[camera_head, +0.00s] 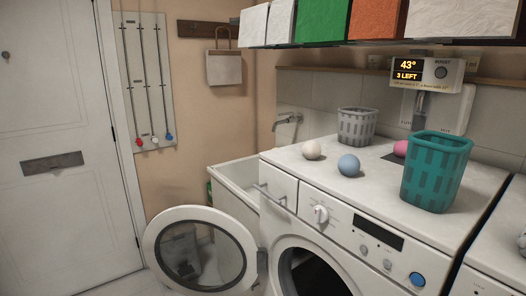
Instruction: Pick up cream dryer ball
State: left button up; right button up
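The cream dryer ball (312,149) rests on top of the white washing machine (290,158), near its left side. A blue ball (348,164) lies to its right and a little nearer. A pink ball (400,148) sits farther right, partly hidden behind the teal basket. Neither of my grippers is in view.
A teal basket (436,172) and a grey basket (356,126) stand on the machine top. The machine's round door (201,250) hangs open at the left. A sink (232,172) lies beyond the machine. Boxes (375,20) hang over the back.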

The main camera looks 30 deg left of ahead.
aim_at(311, 150)
jog(key=u, duration=1.65)
jog(key=i, duration=0.65)
jog(key=z, duration=1.7)
